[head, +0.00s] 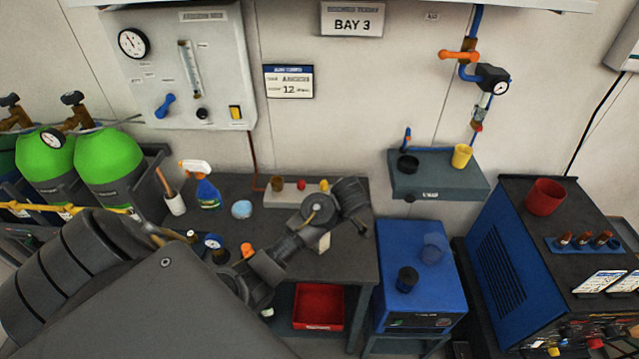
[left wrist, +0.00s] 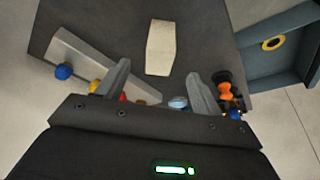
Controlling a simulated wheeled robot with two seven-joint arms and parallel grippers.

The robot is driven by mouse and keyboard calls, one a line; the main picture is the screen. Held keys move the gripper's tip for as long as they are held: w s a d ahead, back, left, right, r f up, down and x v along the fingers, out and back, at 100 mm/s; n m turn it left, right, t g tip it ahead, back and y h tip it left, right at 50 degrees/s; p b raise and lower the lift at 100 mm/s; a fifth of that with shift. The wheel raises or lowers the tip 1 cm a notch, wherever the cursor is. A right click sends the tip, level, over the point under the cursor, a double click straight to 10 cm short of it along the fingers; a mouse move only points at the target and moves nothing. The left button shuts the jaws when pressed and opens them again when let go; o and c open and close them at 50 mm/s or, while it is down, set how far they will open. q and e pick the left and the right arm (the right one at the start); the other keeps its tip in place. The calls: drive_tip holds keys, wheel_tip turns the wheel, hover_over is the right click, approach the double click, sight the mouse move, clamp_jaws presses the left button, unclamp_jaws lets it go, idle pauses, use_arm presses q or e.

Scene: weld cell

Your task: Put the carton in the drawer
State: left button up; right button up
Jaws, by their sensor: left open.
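The carton (left wrist: 160,47) is a plain beige block lying on the dark bench top. In the head view the carton (head: 324,242) shows only partly, behind my left arm. My left gripper (left wrist: 158,70) is open and empty, its fingers pointing toward the carton's near end; I cannot tell their height above the bench. In the head view my left arm hides its jaws. A red open-topped bin (head: 318,307), possibly the drawer, sits below the bench top and looks empty. My right gripper is not in view.
A pale strip with coloured knobs (head: 285,196) lies at the bench's back. A spray bottle (head: 207,190), a light blue lump (head: 242,209) and an orange-topped item (head: 247,250) stand left. A blue cabinet (head: 422,235) and a wall shelf (head: 437,182) are right.

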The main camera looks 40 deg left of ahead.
use_arm(q)
drive_tip(key=shift+n, duration=0.5)
drive_tip(key=a+f+b, duration=0.1)
drive_tip(key=w+f+b, duration=0.1)
drive_tip(key=b, duration=0.1)
drive_tip(key=a+f+b, duration=0.1)
drive_tip(key=f+b, duration=0.1)
drive_tip(key=shift+w+a, duration=0.15)
drive_tip(key=shift+a, duration=0.15)
drive_tip(key=shift+a+f+b, duration=0.25)
drive_tip(key=shift+f+b, duration=0.1)
drive_tip(key=shift+b, duration=0.1)
drive_tip(key=shift+s+x, duration=0.25)
drive_tip(key=shift+x, duration=0.9)
drive_tip(key=shift+s+x, duration=0.2)
drive_tip(key=shift+x, duration=0.95)
drive_tip(key=shift+a, duration=0.15)
drive_tip(key=shift+r, duration=0.1)
drive_tip(key=shift+c, duration=0.5)
drive_tip(key=c, duration=1.1)
drive_tip(key=shift+c, duration=0.2)
drive_tip(key=shift+r, duration=0.1)
